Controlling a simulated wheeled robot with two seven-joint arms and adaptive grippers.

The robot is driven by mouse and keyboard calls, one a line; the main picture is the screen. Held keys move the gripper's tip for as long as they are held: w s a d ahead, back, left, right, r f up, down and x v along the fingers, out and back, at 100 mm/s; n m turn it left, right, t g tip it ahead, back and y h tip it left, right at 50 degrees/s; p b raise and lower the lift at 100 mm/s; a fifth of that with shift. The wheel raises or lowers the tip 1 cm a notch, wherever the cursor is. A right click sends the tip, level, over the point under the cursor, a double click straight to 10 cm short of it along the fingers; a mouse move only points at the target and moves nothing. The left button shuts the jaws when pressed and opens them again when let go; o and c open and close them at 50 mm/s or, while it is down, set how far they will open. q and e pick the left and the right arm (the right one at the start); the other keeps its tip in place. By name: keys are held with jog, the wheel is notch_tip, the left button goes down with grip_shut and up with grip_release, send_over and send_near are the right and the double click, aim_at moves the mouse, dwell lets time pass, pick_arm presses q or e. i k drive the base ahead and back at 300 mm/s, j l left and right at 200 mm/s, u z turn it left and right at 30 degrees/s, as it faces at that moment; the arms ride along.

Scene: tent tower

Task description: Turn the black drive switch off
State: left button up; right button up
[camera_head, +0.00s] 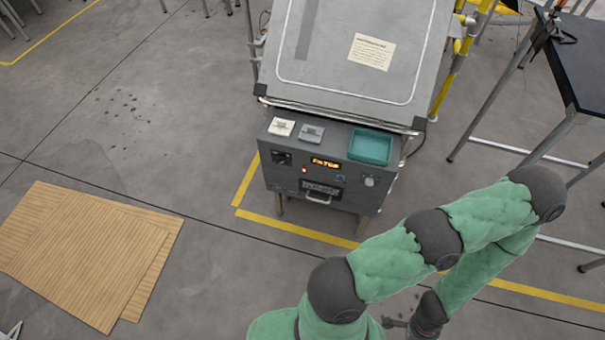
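A grey machine cabinet (323,171) stands at the centre with a control panel on its front. A small black fitting (282,158) sits at the panel's upper left; it may be the black drive switch, but its position is too small to read. A white rocker-like piece (282,127) and a grey one (312,133) sit on the ledge above. A lit orange display (326,163) and a red lamp (304,170) show on the front. My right arm crosses the lower right; its gripper (393,323) is low in front of the cabinet, apart from it, partly hidden. My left gripper is out of view.
A teal tray (370,148) sits on the ledge's right. A round knob (370,182) and a handle (318,199) are on the front. Wooden boards (85,250) lie on the floor at left. A black-topped table (585,65) stands at right.

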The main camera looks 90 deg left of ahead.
aim_at(281, 160)
jog(key=u, duration=2.85)
